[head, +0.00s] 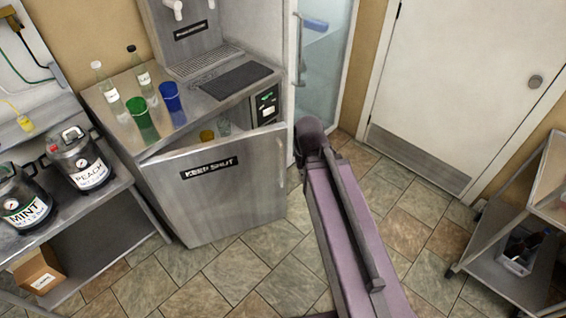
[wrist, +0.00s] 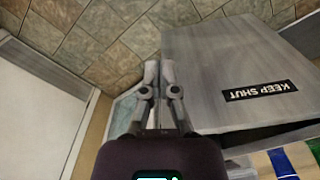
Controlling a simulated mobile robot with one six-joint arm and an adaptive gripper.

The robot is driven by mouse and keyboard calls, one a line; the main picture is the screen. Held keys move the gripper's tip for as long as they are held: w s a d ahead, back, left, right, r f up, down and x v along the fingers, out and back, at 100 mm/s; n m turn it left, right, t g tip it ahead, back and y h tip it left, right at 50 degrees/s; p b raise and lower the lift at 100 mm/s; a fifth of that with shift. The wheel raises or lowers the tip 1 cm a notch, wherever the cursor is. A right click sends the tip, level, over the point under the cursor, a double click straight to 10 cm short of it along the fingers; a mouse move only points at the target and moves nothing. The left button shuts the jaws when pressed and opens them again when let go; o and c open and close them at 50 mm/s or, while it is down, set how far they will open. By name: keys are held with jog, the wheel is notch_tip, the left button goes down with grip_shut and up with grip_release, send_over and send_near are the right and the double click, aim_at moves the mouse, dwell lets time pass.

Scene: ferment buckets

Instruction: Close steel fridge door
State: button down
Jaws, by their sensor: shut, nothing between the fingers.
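The steel fridge door (head: 215,190), labelled KEEP SHUT, stands ajar in the head view. Its right side is swung out from the steel fridge (head: 262,108), and a wedge-shaped gap shows above its top edge. A handle runs down its right edge. In the wrist view the door (wrist: 230,65) fills the right side with its label upside down. My gripper (wrist: 160,72) is shut and empty, just beside the door's edge in that view; I cannot tell whether it touches. In the head view my arm's dark wrist is right of the door, and the fingers are hidden.
Green cup (head: 142,120), blue cup (head: 171,97) and bottles stand on the fridge top. A glass door (head: 322,60) is behind my wrist. A steel cart (head: 520,240) stands right; tiled floor before the fridge is clear.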

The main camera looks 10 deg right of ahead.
jog(key=shift+w+f, duration=0.1)
jog(key=w+a+f+t+b, duration=0.1)
jog(key=w+f+t+b, duration=0.1)
jog(key=w+f+b, duration=0.4)
jog(key=w+a+f+t+b, duration=0.1)
jog(key=w+f+t+b, duration=0.1)
jog(key=w+f+b, duration=0.5)
jog(key=w+b, duration=0.2)
jog(key=w, duration=0.3)
jog(key=shift+f, duration=0.25)
jog(key=shift+f, duration=0.1)
jog(key=b, duration=0.9)
send_near(282, 167)
jog(key=shift+x, duration=2.35)
jog(key=shift+s+a, duration=0.1)
